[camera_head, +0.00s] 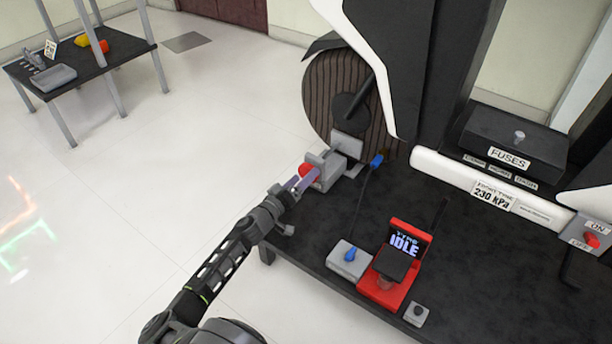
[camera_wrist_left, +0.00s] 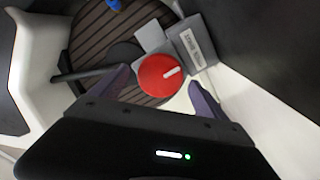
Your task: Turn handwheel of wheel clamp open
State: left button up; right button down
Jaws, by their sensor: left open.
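The wheel clamp (camera_head: 326,168) is a grey block beside the dark ribbed wheel, and its body also shows in the left wrist view (camera_wrist_left: 196,48). Its handwheel (camera_head: 306,171) is red and mostly hidden by my gripper in the head view. In the left wrist view the handwheel (camera_wrist_left: 160,76) is a round red disc with a white mark pointing to the upper right. My left gripper (camera_head: 300,182) is open in front of the handwheel. Its purple fingers stand one on each side of the disc; I cannot tell whether they touch it. My right gripper is not in view.
The wheel (camera_head: 335,95) stands behind the clamp. On the black bench (camera_head: 330,225) are a grey box with a blue knob (camera_head: 349,257) and a red device reading IDLE (camera_head: 393,265). A fuse box (camera_head: 515,140) is at right. A side table (camera_head: 110,50) stands far left, with open floor between.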

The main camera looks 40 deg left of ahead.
pick_arm(q)
jog(key=shift+w, duration=1.15)
jog(key=shift+c, duration=0.3)
jog(key=c, duration=1.3)
